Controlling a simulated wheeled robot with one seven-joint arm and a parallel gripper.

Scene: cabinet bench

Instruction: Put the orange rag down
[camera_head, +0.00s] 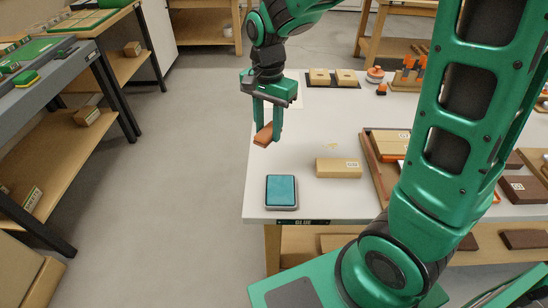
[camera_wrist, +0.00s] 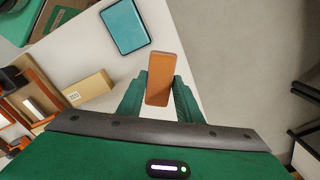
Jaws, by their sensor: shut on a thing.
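The orange rag (camera_head: 263,134) is a small, block-like orange-brown piece held at the tip of my gripper (camera_head: 267,130). In the wrist view the rag (camera_wrist: 160,78) sits between the two green fingers of my gripper (camera_wrist: 160,95), which are shut on it. My gripper hangs over the left edge area of the white table (camera_head: 305,201), with the rag above the surface. A teal pad in a grey tray (camera_head: 281,191) lies on the table in front of the rag. It also shows in the wrist view (camera_wrist: 125,26), up and left of the rag.
A tan block with a label (camera_head: 339,168) lies right of the teal pad. A wooden tray (camera_head: 372,174) with blocks stands further right. Pale blocks on a dark base (camera_head: 333,78) are at the back. Floor (camera_head: 185,165) lies left of the table edge.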

